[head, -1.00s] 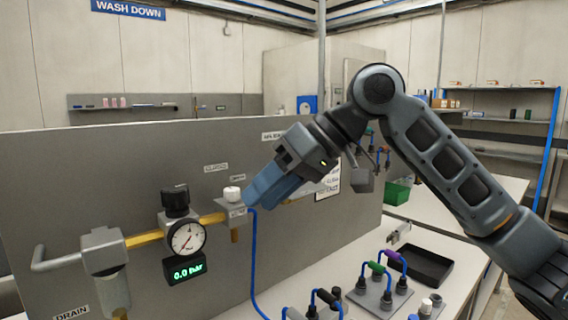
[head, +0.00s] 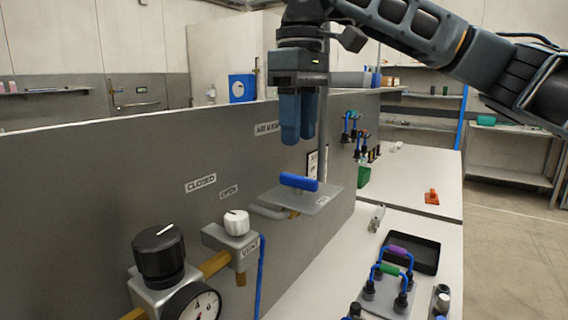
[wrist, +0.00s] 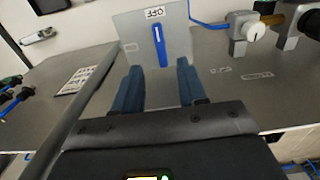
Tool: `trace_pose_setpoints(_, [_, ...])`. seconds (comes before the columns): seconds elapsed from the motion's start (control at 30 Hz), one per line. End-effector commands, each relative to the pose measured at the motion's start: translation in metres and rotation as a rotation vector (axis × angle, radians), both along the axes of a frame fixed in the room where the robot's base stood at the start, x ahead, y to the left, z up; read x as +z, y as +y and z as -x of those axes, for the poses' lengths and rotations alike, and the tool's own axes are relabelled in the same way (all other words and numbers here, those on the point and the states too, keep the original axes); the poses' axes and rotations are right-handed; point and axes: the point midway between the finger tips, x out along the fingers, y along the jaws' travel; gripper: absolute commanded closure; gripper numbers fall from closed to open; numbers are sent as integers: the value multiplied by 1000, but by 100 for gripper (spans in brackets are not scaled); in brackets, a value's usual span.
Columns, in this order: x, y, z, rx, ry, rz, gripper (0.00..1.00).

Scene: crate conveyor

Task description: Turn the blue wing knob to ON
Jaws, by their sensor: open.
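The blue wing knob (head: 298,181) sits on a grey plate (head: 322,198) that stands out from the panel. In the wrist view the knob (wrist: 160,48) lies lengthwise beyond my fingertips, and its white mark is at the end near the OFF label (wrist: 155,13). No ON label can be read. My gripper (head: 297,142) points straight down above the knob, with a visible gap and no contact. In the wrist view its two blue fingers (wrist: 158,72) are apart and empty, with the knob showing roughly between them.
A white knob (head: 236,222), a black knob (head: 158,250) and a gauge (head: 192,304) are on the pipe to the left. A vertical post (head: 322,110) stands just right of my gripper. A black tray (head: 411,253) and fixtures with coloured handles are on the bench at right.

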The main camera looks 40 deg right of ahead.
Motion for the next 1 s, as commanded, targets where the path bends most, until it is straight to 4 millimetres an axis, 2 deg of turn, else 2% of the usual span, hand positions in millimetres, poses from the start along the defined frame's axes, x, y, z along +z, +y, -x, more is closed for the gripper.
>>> trace_pose_setpoints(0.3, [-48,0,0,1,0,-2,58])
trace_pose_setpoints(0.5, [-67,1,0,2,-2,-2,58])
trace_pose_setpoints(0.83, [-72,1,0,2,-3,-3,58])
trace_pose_setpoints(1.0, [-72,1,0,2,-3,-3,74])
